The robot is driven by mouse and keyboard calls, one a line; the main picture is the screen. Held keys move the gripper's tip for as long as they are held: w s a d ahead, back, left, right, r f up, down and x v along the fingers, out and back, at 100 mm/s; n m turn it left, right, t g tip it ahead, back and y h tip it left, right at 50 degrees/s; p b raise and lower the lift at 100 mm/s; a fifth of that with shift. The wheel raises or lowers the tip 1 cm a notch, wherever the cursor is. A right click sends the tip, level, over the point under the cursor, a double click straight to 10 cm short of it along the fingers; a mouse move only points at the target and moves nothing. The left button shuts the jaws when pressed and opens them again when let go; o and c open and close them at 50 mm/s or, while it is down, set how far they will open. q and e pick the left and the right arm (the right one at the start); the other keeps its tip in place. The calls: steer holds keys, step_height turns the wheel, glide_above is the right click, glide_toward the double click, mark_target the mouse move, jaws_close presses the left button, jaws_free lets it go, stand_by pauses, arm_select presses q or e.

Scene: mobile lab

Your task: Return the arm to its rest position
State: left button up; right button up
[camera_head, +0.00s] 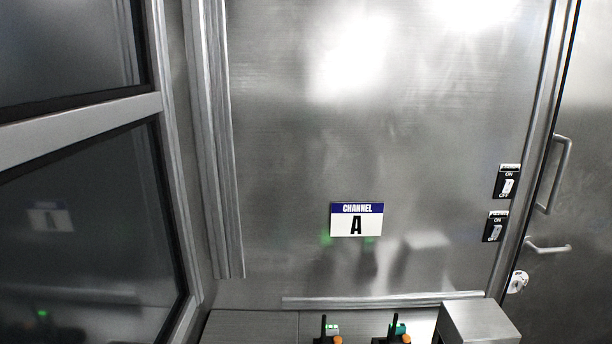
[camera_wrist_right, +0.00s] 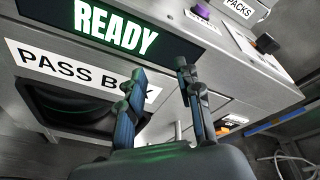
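My right gripper (camera_wrist_right: 161,72) shows in the right wrist view. Its two dark fingers with blue pads stand apart, and nothing is held between them. Behind the fingers is a grey unit with a "PASS BOX" label (camera_wrist_right: 45,62) and a lit green "READY" display (camera_wrist_right: 115,30). The fingers overlap part of the label; I cannot tell how far the unit is from them. Neither arm nor gripper shows in the head view. My left gripper is in neither view.
Two switches (camera_head: 507,182) and a door handle (camera_head: 560,175) are at right. Handheld devices (camera_head: 330,331) and a metal box (camera_head: 478,322) stand at the bottom. The wrist view shows cables (camera_wrist_right: 285,160) at lower right.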

steer(key=s+d+f+m+g+h, duration=0.35)
steer(key=d+f+m, duration=0.3)
steer(key=d, duration=0.45)
steer(key=s+d+f+m+g+h, duration=0.2)
steer(key=s+d+f+m+g, duration=0.3)
steer(key=d+m, duration=0.45)
steer(key=s+d+f+m+g+y, duration=0.1)
steer(key=s+d+f+m+g, duration=0.15)
steer(key=s+d+m, duration=0.65)
steer(key=s+d+f+m+g, duration=0.25)
steer(key=s+d+m, duration=0.35)
steer(key=m, duration=0.8)
steer(key=s+a+f+m+y, duration=0.1)
steer(key=a+f+y, duration=0.15)
steer(key=a, duration=1.15)
steer(key=s+a+f+y, duration=0.1)
steer(key=a+f, duration=0.3)
steer(key=a, duration=0.9)
steer(key=s+a+f+m+y, duration=0.15)
steer(key=a+f, duration=0.25)
steer(key=a, duration=1)
steer(key=f+b, duration=0.1)
steer(key=d+f+b, duration=0.1)
steer(key=f+g+b, duration=0.1)
steer(key=shift+w+d+f+y+b, duration=0.2)
steer(key=shift+w+f+y+b, duration=0.1)
steer(key=shift+b, duration=0.1)
